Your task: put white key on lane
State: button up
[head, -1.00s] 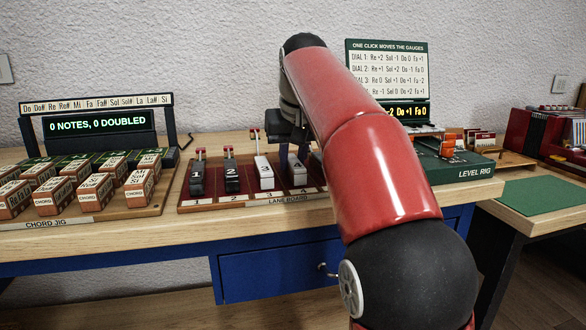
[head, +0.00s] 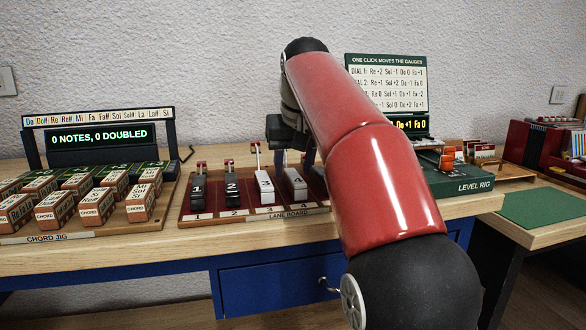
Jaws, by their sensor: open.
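The lane board (head: 187,214) is a dark red tray with numbered lanes on the bench, left of my arm. Black keys marked 1 (head: 197,191) and 2 (head: 232,190) stand in its left lanes. A white key marked 3 (head: 264,186) stands in lane 3. A white key marked 4 (head: 295,185) stands in lane 4. My gripper (head: 295,160) is open, above and behind key 4, with its fingers apart. It hides the back end of key 4. My arm covers the right end of the board.
The chord jig (head: 125,228) with several small boxes stands to the left, with a display (head: 100,137) behind it. The green level rig (head: 465,180) stands to the right of my arm. A green mat (head: 540,208) lies on the side table. The bench's front strip is clear.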

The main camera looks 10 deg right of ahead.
jog(key=p+v, duration=0.3)
jog(key=v, duration=0.7)
jog(key=shift+r, duration=0.1)
jog(key=s+f, duration=1.2)
jog(key=f, duration=0.2)
jog(key=s+f+t, duration=0.1)
jog(key=s+f, duration=1.1)
jog(key=f, duration=0.3)
jog(key=shift+f, duration=0.25)
jog(key=shift+s, duration=0.15)
